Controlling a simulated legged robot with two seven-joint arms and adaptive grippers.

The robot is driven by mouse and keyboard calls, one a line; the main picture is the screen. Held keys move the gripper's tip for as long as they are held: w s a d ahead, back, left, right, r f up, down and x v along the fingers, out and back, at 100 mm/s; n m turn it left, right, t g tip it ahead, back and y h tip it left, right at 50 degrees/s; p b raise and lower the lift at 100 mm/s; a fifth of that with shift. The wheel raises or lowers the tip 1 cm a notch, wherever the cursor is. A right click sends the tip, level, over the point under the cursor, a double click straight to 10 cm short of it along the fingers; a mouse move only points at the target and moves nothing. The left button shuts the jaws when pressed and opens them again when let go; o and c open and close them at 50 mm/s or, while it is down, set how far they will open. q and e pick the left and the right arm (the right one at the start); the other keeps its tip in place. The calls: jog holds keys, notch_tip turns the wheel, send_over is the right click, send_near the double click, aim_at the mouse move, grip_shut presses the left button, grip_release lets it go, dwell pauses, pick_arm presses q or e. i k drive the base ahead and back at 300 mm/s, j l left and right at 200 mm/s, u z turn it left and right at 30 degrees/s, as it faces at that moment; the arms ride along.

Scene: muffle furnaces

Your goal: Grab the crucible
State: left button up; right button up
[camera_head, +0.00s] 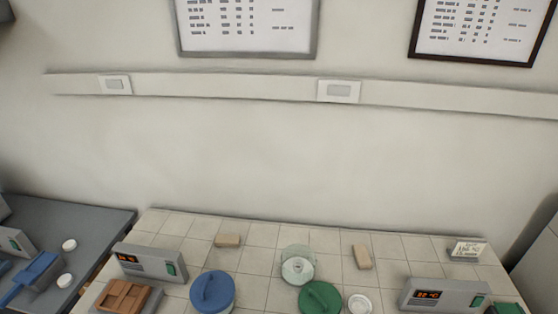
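A small white round dish (361,303), which may be the crucible, sits at the front of the tiled table (205,241), just right of a green-lidded round container (320,297). Its lower part is cut by the bottom edge of the head view. Two more small white round pieces, an upper one (69,245) and a lower one (65,280), lie on the dark side table at the left. I cannot tell for sure which of these is the crucible. Neither of my grippers shows in the head view.
A grey control unit (150,262) stands at the table's left and another (440,294) at the right. Between them are a blue-lidded container (212,292), a clear glass vessel (298,267) and two tan blocks (228,240) (362,257). A card (467,250) stands back right. The table's rear strip is mostly clear.

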aim_at(298, 264)
jog(key=k+l+u, duration=0.1)
jog(key=l+u, duration=0.35)
jog(key=k+l+u, duration=0.15)
jog(key=u, duration=0.25)
jog(key=k+l+u, duration=0.25)
jog(key=u, duration=0.2)
jog(key=l, duration=0.15)
